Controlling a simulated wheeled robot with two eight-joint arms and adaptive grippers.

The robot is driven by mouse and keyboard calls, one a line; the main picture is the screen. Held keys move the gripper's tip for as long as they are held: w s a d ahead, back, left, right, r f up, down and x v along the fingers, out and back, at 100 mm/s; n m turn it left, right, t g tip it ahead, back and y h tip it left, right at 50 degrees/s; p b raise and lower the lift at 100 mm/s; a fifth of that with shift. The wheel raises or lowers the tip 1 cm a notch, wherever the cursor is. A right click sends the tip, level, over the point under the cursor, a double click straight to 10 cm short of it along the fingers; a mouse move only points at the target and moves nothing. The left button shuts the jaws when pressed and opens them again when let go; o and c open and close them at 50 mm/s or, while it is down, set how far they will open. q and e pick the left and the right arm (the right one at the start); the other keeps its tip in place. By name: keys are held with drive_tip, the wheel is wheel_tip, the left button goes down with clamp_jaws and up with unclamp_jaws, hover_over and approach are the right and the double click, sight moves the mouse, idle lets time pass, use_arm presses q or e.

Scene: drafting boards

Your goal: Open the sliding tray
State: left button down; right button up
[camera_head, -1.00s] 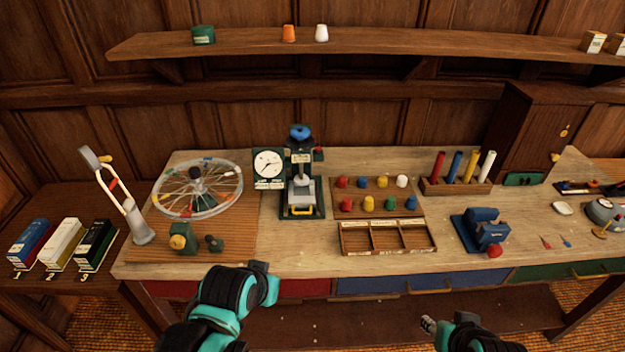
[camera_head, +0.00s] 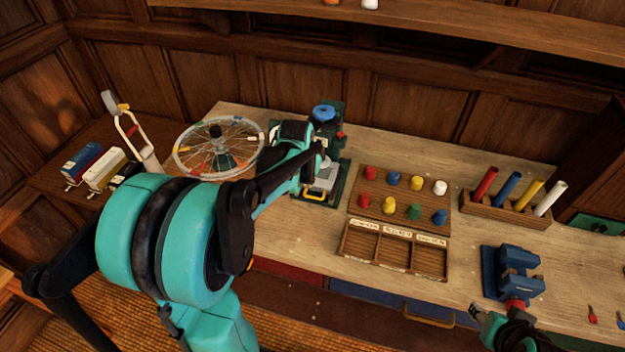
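A green press-like device with a blue knob (camera_head: 323,113) stands on the bench. A pale grey tray-like part (camera_head: 325,180) sits low in it, with a yellow handle (camera_head: 314,196) at its front. I take this part for the sliding tray; how far out it is, I cannot tell. My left gripper (camera_head: 316,160) is over the device, just above and left of the grey part, and hides the dial and part of the press. Its fingers are too small and overlapped to read. My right gripper (camera_head: 478,312) is low at the right, in front of the bench, away from the device.
A spoked wheel (camera_head: 218,150) lies left of the device. Coloured pegs on a board (camera_head: 402,200) and a three-part wooden box (camera_head: 352,240) stand to its right. A blue vise (camera_head: 511,272) is further right. A blue drawer (camera_head: 385,298) with a handle is in the bench front.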

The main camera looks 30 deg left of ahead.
use_arm(q)
drive_tip(key=b+x, duration=0.2)
drive_tip(key=x, duration=0.5)
drive_tip(key=shift+w, duration=0.2)
drive_tip(key=shift+s, duration=0.15)
drive_tip(key=s+d, duration=0.1)
drive_tip(key=s, duration=0.4)
drive_tip(key=s+d+p, duration=0.1)
drive_tip(key=s, duration=0.4)
drive_tip(key=s+d+p, duration=0.1)
drive_tip(key=s, duration=0.4)
drive_tip(key=shift+s+d, duration=0.15)
drive_tip(key=shift+d, duration=0.25)
